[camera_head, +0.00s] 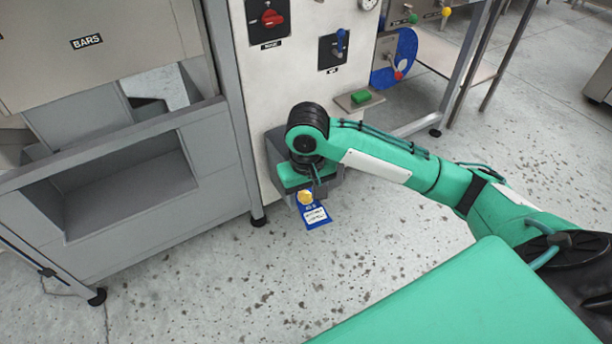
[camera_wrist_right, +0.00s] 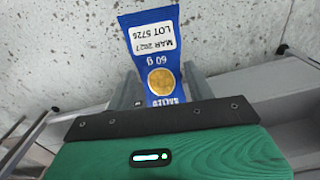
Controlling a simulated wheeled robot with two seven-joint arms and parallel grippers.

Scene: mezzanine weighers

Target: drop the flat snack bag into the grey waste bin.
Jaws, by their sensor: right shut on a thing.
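The flat snack bag (camera_head: 314,216) is blue with a white label and a yellow disc. My right gripper (camera_head: 305,190) is shut on one end of it, and the bag hangs out beyond the fingers. In the right wrist view the bag (camera_wrist_right: 150,60) sits between the two fingers (camera_wrist_right: 167,88), with floor behind it. A dark grey box (camera_head: 335,182), which looks like the waste bin, is against the white panel, largely hidden behind my right gripper. The bag shows in front of its near side; I cannot tell the gap. My left gripper is not in view.
A grey machine marked BARS (camera_head: 90,65) with an open recess (camera_head: 130,190) stands at left. The white panel (camera_head: 290,75) carries a red knob (camera_head: 270,17), a blue-handled switch (camera_head: 340,42) and a small shelf with a green block (camera_head: 360,96). The speckled floor (camera_head: 400,225) in front is clear.

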